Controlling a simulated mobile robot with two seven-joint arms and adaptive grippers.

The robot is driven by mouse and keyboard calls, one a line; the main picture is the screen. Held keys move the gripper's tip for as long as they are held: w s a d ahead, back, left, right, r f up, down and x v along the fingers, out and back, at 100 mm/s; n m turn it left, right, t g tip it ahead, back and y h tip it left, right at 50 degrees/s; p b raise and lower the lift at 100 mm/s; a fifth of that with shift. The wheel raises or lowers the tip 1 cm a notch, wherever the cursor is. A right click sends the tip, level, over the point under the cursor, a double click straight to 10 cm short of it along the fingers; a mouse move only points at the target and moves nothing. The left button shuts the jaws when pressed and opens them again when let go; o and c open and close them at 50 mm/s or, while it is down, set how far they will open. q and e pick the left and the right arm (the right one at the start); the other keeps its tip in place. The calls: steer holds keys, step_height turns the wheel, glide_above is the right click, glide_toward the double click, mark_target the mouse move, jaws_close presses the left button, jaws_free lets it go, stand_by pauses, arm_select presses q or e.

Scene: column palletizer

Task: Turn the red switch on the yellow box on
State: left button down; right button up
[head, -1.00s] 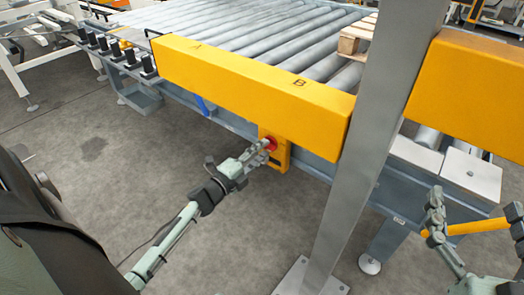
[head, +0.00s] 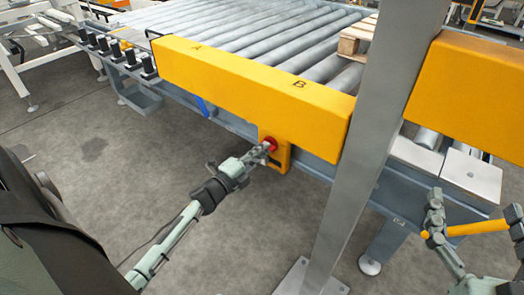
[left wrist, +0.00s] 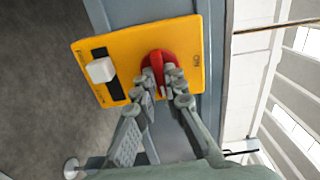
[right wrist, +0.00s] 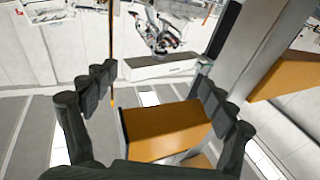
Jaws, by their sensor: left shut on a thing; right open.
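The yellow box (left wrist: 187,33) is a flat plate on the grey conveyor side; in the head view it (head: 285,160) sits below the long yellow guard. The red switch (left wrist: 155,58) is a round knob on it, partly hidden by my fingers; it also shows in the head view (head: 271,144). My left gripper (left wrist: 160,84) is shut on the red switch, with a finger at each side of its grip. My right gripper (head: 480,225) is at the lower right of the head view, open and empty; the right wrist view shows its fingers (right wrist: 158,95) wide apart.
A white button (left wrist: 101,70) sits on a black strip of the yellow box. A grey post (head: 365,150) stands between my two grippers. A long yellow guard (head: 245,88) runs above the box, before the rollers (head: 250,35). Floor left of the box is clear.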

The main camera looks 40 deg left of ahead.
steer(key=s+d+f+g+h+p, duration=0.25)
steer(key=d+f+g+h, duration=0.4)
steer(key=f, duration=0.65)
arm_select(q)
steer(key=shift+n+p, duration=2.55)
steer(key=shift+n, duration=6.25)
arm_select(e)
steer(key=s+d+f+m+g+h, duration=0.1)
steer(key=s+d+f+m+g, duration=0.1)
steer(key=s+d+f+g, duration=0.6)
steer(key=shift+s+d+f+h, duration=0.35)
steer(key=shift+s+d+f, duration=0.75)
steer(key=shift+d+f, duration=0.65)
steer(key=shift+d+g, duration=0.3)
steer(key=shift+g, duration=0.05)
